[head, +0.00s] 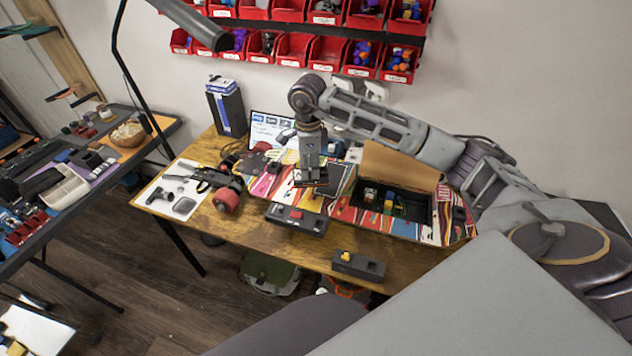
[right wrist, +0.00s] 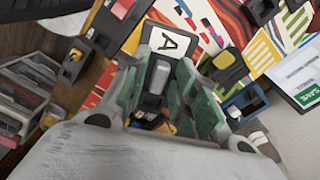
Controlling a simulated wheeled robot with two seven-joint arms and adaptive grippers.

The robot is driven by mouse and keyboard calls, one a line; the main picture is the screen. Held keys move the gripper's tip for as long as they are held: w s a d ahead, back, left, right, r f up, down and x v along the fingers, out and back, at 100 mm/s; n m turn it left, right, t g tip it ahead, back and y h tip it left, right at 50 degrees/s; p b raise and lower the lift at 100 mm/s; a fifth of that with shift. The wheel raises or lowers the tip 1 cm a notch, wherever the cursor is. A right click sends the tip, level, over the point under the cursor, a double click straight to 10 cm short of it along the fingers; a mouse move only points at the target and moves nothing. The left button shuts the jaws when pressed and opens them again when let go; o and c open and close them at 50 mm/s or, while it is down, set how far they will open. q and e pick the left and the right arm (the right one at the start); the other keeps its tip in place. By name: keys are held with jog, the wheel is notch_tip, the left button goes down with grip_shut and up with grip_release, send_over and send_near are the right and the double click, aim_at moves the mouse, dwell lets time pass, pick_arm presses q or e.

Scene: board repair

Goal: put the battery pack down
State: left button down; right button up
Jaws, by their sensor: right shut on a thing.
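My right gripper (head: 311,172) hangs over the patterned mat on the wooden table, fingers pointing down. In the right wrist view the fingers (right wrist: 165,85) are closed on a small dark block with a grey top (right wrist: 157,75), which I take for the battery pack; the fingers hide much of it. I cannot tell whether the block touches the surface below. My left gripper is not in view.
An open black box with a cardboard lid (head: 398,165) stands right of the gripper. A black device with a red part (head: 297,219) and one with a yellow part (head: 358,265) lie toward the front edge. Tools and a red roll (head: 226,200) lie left. Red bins (head: 290,48) hang behind.

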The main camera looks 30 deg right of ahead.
aim_at(325, 168)
jog(key=m, duration=0.2)
jog(key=d+m, duration=0.1)
jog(key=shift+r, duration=0.3)
jog(key=m, duration=0.2)
jog(key=d+m, duration=0.1)
jog(key=m, duration=0.1)
jog(key=r+m, duration=0.1)
jog(key=shift+d+m+b, duration=0.2)
jog(key=shift+m+b, duration=0.2)
jog(key=m, duration=0.2)
jog(key=d+m, duration=0.1)
jog(key=m, duration=0.2)
jog(key=shift+s+d+r+m, duration=0.1)
jog(key=shift+d+r+m, duration=0.3)
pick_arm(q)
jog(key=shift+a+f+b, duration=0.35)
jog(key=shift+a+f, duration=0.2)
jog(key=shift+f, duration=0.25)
pick_arm(e)
jog(key=shift+s+d+r+m, duration=0.15)
jog(key=shift+d+m, duration=0.15)
jog(key=shift+m, duration=0.65)
jog(key=shift+d+r+m, duration=0.15)
jog(key=shift+d+m, duration=0.15)
jog(key=shift+m, duration=0.65)
